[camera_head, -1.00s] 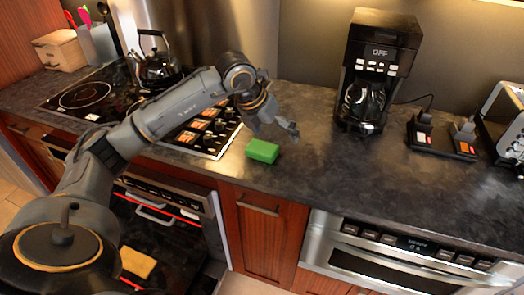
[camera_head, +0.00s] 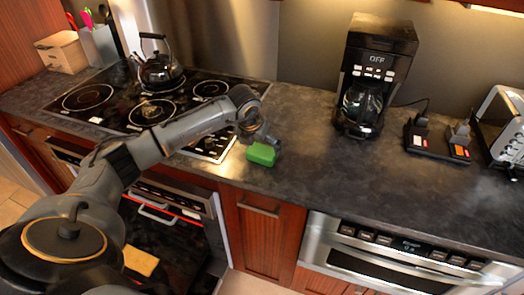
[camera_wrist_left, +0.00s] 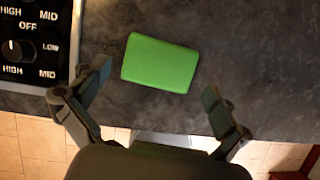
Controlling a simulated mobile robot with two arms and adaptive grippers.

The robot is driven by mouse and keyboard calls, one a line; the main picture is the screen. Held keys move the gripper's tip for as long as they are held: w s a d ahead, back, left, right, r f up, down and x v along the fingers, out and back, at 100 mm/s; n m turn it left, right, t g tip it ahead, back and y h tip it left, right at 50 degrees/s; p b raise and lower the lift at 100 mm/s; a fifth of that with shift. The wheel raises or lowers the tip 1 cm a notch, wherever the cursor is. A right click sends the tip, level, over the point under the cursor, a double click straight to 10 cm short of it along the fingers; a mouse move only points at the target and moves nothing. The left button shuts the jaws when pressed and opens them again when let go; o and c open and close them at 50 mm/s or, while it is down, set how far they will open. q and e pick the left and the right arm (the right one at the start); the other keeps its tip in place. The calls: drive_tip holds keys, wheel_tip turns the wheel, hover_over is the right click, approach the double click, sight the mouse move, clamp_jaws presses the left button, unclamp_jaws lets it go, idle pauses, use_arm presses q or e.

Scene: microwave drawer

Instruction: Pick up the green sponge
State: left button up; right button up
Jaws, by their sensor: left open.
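The green sponge (camera_head: 261,154) lies flat on the dark countertop, just right of the stove's control panel. In the left wrist view the whole sponge (camera_wrist_left: 160,63) shows, slightly tilted, a little beyond the fingertips and between their lines. My left gripper (camera_head: 268,140) is right behind and above the sponge in the head view, partly hidden by its own wrist. In the left wrist view my left gripper (camera_wrist_left: 157,92) is open and empty, with its fingers spread wider than the sponge. My right gripper is not in view.
The stove (camera_head: 150,102) with a black kettle (camera_head: 159,68) is on the left. A coffee maker (camera_head: 374,75), a power strip (camera_head: 437,140) and a toaster (camera_head: 503,125) stand at right. The countertop (camera_head: 330,180) right of the sponge is clear. Its front edge is close to the sponge.

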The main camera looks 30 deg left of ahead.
use_arm(q)
drive_tip(key=shift+x, duration=1.4)
drive_tip(key=c, duration=0.6)
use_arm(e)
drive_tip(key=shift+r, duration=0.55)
use_arm(q)
drive_tip(key=shift+r, duration=0.15)
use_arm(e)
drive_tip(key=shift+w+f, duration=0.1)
use_arm(q)
drive_tip(key=shift+w+r+b, duration=0.1)
drive_tip(key=shift+r+b, duration=0.3)
drive_tip(key=shift+r, duration=0.1)
drive_tip(key=s+r+b, duration=0.6)
drive_tip(key=s+r, duration=0.6)
drive_tip(key=s, duration=0.2)
drive_tip(key=shift+a, duration=0.5)
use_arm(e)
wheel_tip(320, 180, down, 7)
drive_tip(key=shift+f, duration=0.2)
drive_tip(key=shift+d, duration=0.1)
